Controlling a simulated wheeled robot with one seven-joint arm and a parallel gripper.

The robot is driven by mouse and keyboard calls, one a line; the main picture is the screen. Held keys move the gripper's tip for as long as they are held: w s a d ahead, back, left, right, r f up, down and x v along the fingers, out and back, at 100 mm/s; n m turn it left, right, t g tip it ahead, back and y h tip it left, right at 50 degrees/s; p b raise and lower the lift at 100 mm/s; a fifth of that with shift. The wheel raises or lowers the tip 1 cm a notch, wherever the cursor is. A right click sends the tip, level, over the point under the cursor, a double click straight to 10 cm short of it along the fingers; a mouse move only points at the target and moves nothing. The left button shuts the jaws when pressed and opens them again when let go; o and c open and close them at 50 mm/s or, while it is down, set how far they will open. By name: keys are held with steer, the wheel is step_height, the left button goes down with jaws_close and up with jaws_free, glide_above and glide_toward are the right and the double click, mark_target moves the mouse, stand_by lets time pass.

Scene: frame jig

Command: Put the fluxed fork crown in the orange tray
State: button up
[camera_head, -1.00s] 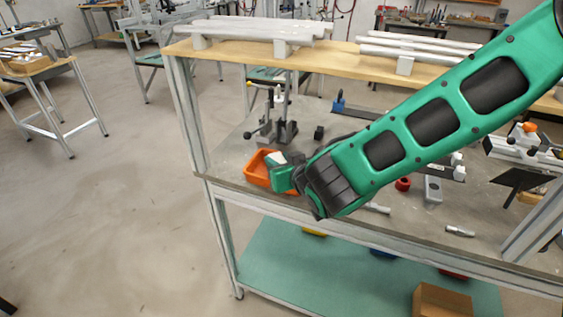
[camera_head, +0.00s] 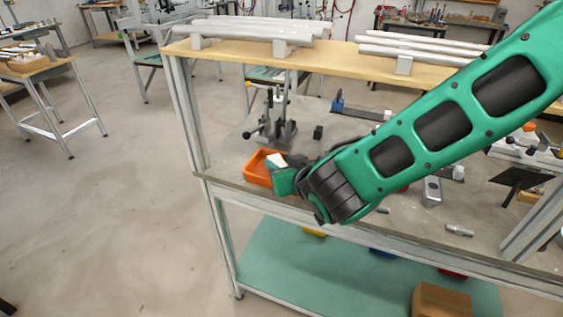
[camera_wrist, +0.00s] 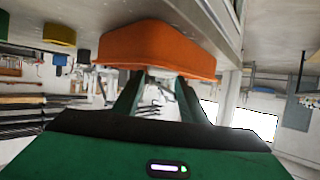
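The orange tray (camera_head: 257,174) sits at the front left of the grey bench top. It also shows large at the top of the wrist view (camera_wrist: 160,48), which looks upside down. My gripper (camera_head: 277,168) is at the tray's right side, with its fingertips over or beside the near right rim. In the wrist view its two green fingers stand apart and point at the tray. A small pale piece (camera_head: 277,160) shows at the fingertips in the head view. I cannot tell whether it is the fork crown or whether the fingers grip it.
A dark press-like fixture (camera_head: 280,130) stands just behind the tray. A grey block with a hole (camera_head: 432,191) and a metal cylinder (camera_head: 459,230) lie to the right. A raised wooden shelf (camera_head: 345,58) with pale tubes runs along the back. Open floor lies left of the bench.

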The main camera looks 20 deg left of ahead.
steer(key=v, duration=1)
steer(key=shift+s+r, duration=0.1)
steer(key=shift+s, duration=0.1)
